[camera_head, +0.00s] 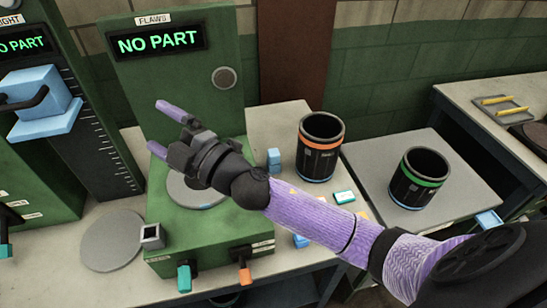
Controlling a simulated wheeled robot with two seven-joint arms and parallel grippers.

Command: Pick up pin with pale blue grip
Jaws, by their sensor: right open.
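I cannot tell for certain which thing is the pin with the pale blue grip. A small pale blue piece (274,160) stands on the bench behind my right forearm. Another pale blue piece (488,218) lies at the right table's front edge, beside my arm. My right gripper (156,127) is open and empty, its purple fingers apart. It is above the round grey plate (190,190) of the green machine marked FLAWS, left of both pale blue pieces. My right arm crosses the view and hides part of the bench. My left gripper is not in view.
A black bin with an orange band (321,145) stands on the bench; one with a green band (418,180) stands on the right table. The FLAWS machine (185,80) reads NO PART. A height gauge with a pale blue block (40,100) is left. A grey disc (112,240) lies front left.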

